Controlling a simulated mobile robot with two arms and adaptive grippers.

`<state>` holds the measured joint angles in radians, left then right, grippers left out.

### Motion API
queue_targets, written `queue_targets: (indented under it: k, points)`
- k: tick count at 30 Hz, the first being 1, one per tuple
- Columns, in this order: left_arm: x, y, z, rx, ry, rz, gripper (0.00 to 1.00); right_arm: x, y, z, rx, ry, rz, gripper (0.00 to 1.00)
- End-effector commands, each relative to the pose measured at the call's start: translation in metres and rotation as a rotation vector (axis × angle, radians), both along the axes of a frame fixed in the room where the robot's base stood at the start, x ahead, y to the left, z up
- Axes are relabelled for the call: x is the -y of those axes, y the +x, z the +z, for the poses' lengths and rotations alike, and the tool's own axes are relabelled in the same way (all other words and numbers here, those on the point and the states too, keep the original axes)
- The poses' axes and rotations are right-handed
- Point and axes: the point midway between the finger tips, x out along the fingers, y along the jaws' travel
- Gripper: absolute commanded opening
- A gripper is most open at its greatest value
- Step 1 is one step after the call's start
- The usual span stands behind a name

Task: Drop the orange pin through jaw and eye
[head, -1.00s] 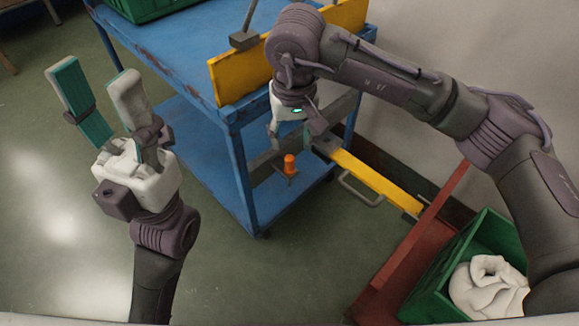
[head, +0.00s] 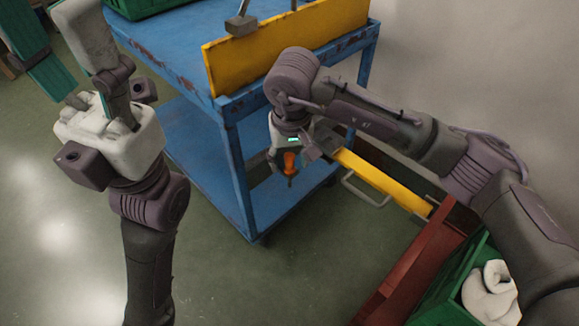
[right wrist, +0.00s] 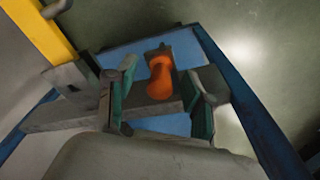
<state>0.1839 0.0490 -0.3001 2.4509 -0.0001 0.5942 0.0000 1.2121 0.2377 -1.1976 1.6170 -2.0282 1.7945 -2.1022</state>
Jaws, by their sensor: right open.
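The orange pin (head: 291,161) has a rounded knob head and stands upright beside the blue cart. In the right wrist view the pin (right wrist: 160,78) shows between the two fingers of my right gripper (right wrist: 161,92), over a grey bar (right wrist: 150,112). My right gripper (head: 292,156) is open around the pin's head; I cannot tell whether a finger touches it. A yellow bar (head: 375,177) ends in a grey block (right wrist: 72,78) close to the gripper. The jaw and eye openings are hidden or unclear. My left gripper (head: 52,30) is open, empty and raised at the left.
The blue cart (head: 180,62) has a yellow side board (head: 285,45) standing above the right gripper. A red frame (head: 420,258) and a green crate (head: 445,290) with white cloth (head: 490,290) lie at the lower right.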

Motion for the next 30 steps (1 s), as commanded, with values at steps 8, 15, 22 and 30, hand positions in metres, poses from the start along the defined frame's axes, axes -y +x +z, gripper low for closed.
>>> queue_targets:
  k: [8,15,22,30]
  points:
    - [0.000,0.000,0.000,-0.001,-0.001,0.000,0.52,0.000,0.000,0.001,0.000,0.000,0.000,0.16]
    - [0.000,0.000,0.000,-0.001,-0.001,-0.001,0.52,0.000,0.000,0.001,0.001,0.000,0.000,0.00]
    - [0.000,0.000,0.003,0.001,-0.001,-0.001,0.52,0.000,0.000,0.007,0.002,0.000,0.000,0.00]
    - [-0.002,0.008,-0.008,-0.085,-0.005,-0.004,0.52,0.000,0.001,0.059,0.004,-0.001,0.001,0.00]
